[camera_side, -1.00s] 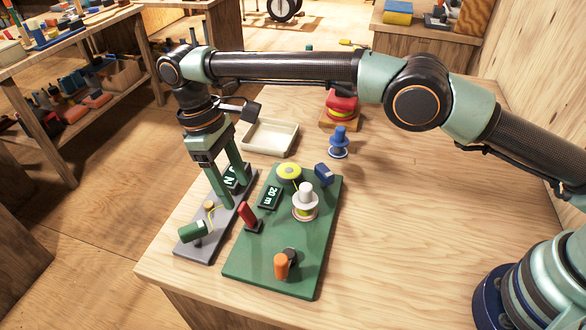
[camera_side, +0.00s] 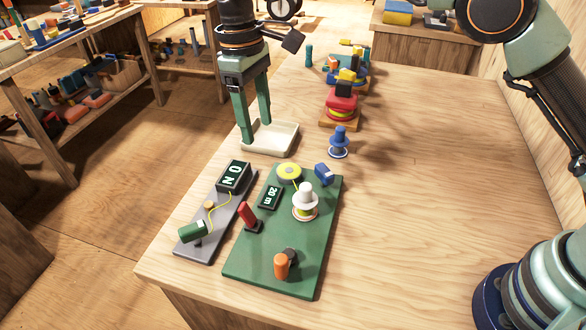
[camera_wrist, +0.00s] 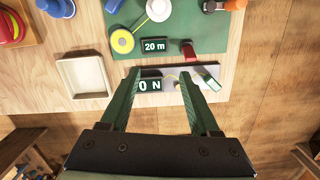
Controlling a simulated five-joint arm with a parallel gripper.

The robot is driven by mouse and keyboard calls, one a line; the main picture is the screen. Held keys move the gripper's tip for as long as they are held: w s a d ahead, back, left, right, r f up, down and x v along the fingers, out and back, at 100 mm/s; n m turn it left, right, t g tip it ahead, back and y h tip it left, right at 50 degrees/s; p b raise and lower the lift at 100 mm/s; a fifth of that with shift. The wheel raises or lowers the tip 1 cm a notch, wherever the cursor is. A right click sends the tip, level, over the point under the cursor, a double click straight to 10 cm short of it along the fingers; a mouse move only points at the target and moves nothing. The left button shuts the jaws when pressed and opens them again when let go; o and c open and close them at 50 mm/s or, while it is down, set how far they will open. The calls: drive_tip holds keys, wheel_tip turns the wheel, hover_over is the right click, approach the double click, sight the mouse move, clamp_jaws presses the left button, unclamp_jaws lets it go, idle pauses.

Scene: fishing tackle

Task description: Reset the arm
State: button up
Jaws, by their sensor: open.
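My gripper (camera_side: 256,122) is open and empty, raised in the air in front of the cream tray (camera_side: 281,140) in the side view. In the wrist view my gripper (camera_wrist: 160,80) has its two green fingers spread wide with nothing between them. The grey plate (camera_side: 217,218) with a black display reading 0 N (camera_side: 234,176) and a green cylinder (camera_side: 192,231) lies at the table's left edge. Beside it is the green board (camera_side: 262,260) with a 20 m display (camera_side: 270,197), a white spool (camera_side: 305,200), a red lever (camera_side: 249,216) and an orange knob (camera_side: 281,266).
A blue spool (camera_side: 339,142) stands behind the board. A red spool (camera_side: 341,103) on a wooden base and other tackle stand farther back. The right side of the table (camera_side: 430,200) is clear. A shelf bench (camera_side: 75,65) stands apart at the left.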

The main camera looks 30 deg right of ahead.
drive_tip(key=s+d+r+m+t+y, duration=0.1)
drive_tip(key=s+d+r+m+t, duration=0.1)
drive_tip(key=d+r, duration=0.45)
drive_tip(key=s+d+r+m+t, duration=0.1)
drive_tip(key=s+d+r+m, duration=0.15)
drive_tip(key=d, duration=0.75)
drive_tip(key=s+d+f+m+t, duration=0.2)
drive_tip(key=s+d+f+t, duration=0.1)
drive_tip(key=s+d, duration=0.7)
drive_tip(key=shift+s+d+f+m+t, duration=0.3)
drive_tip(key=shift+s+d+m, duration=0.1)
drive_tip(key=shift+s, duration=0.7)
